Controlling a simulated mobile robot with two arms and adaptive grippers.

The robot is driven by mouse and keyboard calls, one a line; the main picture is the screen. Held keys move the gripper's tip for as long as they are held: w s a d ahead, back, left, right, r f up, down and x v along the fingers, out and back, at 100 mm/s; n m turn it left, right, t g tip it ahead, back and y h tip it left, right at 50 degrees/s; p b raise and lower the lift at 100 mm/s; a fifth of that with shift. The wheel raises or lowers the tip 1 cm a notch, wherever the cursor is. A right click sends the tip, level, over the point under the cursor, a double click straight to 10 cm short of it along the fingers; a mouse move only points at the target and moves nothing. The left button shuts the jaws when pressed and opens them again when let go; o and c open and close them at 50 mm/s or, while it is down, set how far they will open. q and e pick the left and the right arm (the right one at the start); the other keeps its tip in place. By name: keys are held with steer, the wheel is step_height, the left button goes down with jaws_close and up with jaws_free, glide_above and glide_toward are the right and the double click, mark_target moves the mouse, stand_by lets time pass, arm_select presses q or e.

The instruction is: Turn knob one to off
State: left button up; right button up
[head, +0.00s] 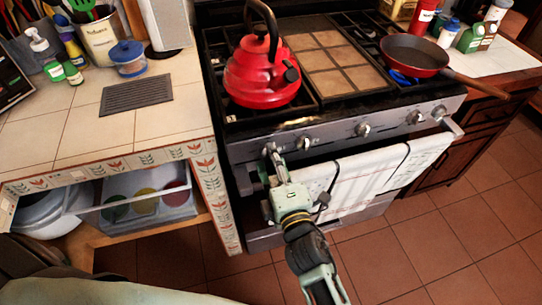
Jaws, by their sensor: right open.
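The stove's front panel (340,133) carries a row of silver knobs. One knob (303,143) shows just right of my right gripper, followed by a second knob (362,129), a third (414,117) and a fourth (439,112) toward the right end. My right gripper (269,158) is open at the left end of the panel. Its fingertips are at the leftmost knob position and largely hide what is there; I cannot tell whether they touch a knob. My left gripper is not in view.
A red kettle (262,75) stands on the left burners and a frying pan (414,55) on the right, with blue showing beneath it. A towel (360,175) hangs on the oven handle below the knobs. A tiled counter (60,135) adjoins the stove's left side.

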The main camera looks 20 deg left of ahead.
steer(key=v, duration=1)
steer(key=shift+s+d, duration=0.2)
steer(key=shift+s, duration=0.15)
steer(key=s+d+f+m+g+h, duration=0.25)
steer(key=d+f, duration=0.25)
steer(key=f, duration=0.6)
steer(key=s+d+f+m+g+h+p, duration=0.15)
steer(key=d+f+m, duration=0.25)
steer(key=f, duration=0.8)
steer(key=s+d+f+m+g+h+b, duration=0.15)
steer(key=d+f+m, duration=0.3)
steer(key=f, duration=0.65)
steer(key=s+d+f+m+g+h, duration=0.1)
steer(key=s+d+f+m+g, duration=0.1)
steer(key=s+d+f, duration=0.4)
steer(key=s+d+f+m+g+h+p, duration=0.1)
steer(key=s+d+f+m, duration=0.4)
steer(key=s, duration=0.7)
steer(key=s+d+f+m+g+h, duration=0.2)
steer(key=s+d+f+m+g, duration=0.2)
steer(key=s+d+f, duration=0.3)
steer(key=shift+s+g+p, duration=0.4)
steer(key=shift+s+g, duration=0.35)
steer(key=shift+s, duration=0.4)
steer(key=shift+h, duration=0.25)
steer(key=shift+c, duration=0.3)
